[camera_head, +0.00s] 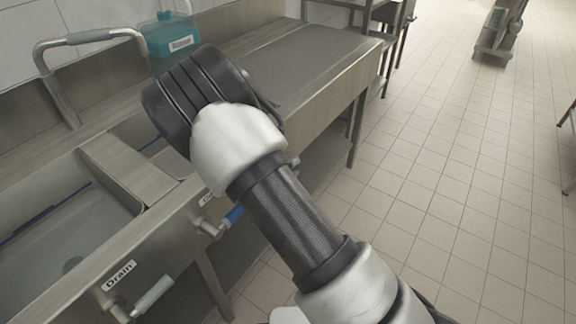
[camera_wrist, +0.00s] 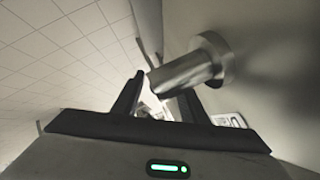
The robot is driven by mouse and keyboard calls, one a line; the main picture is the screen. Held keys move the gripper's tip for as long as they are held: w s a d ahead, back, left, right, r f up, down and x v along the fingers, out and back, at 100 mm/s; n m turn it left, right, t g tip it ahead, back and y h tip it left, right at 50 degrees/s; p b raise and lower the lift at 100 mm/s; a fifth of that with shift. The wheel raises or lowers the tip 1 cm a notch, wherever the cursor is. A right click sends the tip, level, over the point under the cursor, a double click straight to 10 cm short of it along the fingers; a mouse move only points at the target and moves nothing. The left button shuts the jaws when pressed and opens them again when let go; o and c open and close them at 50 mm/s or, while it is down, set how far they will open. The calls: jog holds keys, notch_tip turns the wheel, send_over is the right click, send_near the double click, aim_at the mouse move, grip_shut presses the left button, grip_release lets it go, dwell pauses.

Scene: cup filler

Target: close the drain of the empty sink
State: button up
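A "Drain" label (camera_head: 119,275) is on the front panel, above a lever with a pale metal handle (camera_head: 154,293). My gripper is hidden in the head view.
A divider (camera_head: 130,170) separates the left basin from another basin, mostly hidden by my arm. A faucet (camera_head: 75,45) and a teal container (camera_head: 170,35) stand behind. A steel counter (camera_head: 310,65) extends right.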

jog(key=p+v, duration=0.4)
jog(key=v, duration=1.3)
jog(key=shift+s, duration=0.2)
jog(key=shift+c, duration=0.4)
